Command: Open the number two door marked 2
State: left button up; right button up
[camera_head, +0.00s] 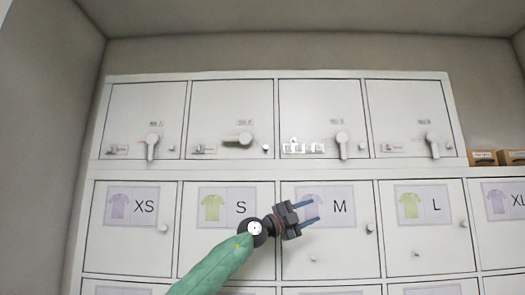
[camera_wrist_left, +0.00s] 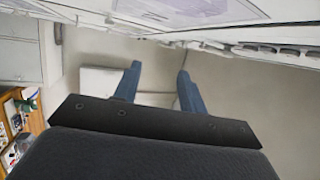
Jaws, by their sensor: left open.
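A row of white upper doors with lever handles runs across the head view. The second door from the left (camera_head: 232,105) looks closed. Its lever handle (camera_head: 240,139) lies level, while the other levers hang down. Small labels above the handles are too blurred to read, so I cannot confirm which is marked 2. My left gripper (camera_head: 316,211) is open and empty, in front of the lower M door (camera_head: 330,255), below and right of that lever. In the left wrist view its blue fingers (camera_wrist_left: 159,70) are apart with nothing between them. My right gripper is not in view.
Lower doors with shirt pictures are marked XS (camera_head: 130,245), S, M, L and XL. A small white rail-like fitting (camera_head: 303,147) is on the third upper door. Brown boxes (camera_head: 482,158) stand at the right. Shelves with items (camera_wrist_left: 18,125) show at left in the wrist view.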

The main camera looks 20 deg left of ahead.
pick_arm(q)
jog(key=a+r+t+y, duration=0.1)
jog(key=a+r+y, duration=0.2)
jog(key=a+r, duration=0.6)
jog(key=n+t+y, duration=0.2)
jog(key=n+y, duration=0.2)
jog(key=y, duration=0.2)
send_near(265, 147)
jog(key=w, duration=0.1)
jog(key=shift+w+d, duration=0.2)
jog(key=p+x, duration=0.4)
jog(key=x, duration=0.3)
jog(key=shift+w+d, duration=0.2)
jog(key=shift+w, duration=0.05)
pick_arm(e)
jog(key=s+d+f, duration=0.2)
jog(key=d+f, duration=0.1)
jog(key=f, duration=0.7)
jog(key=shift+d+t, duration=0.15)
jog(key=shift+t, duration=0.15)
pick_arm(q)
jog(key=shift+c, duration=0.4)
grip_shut()
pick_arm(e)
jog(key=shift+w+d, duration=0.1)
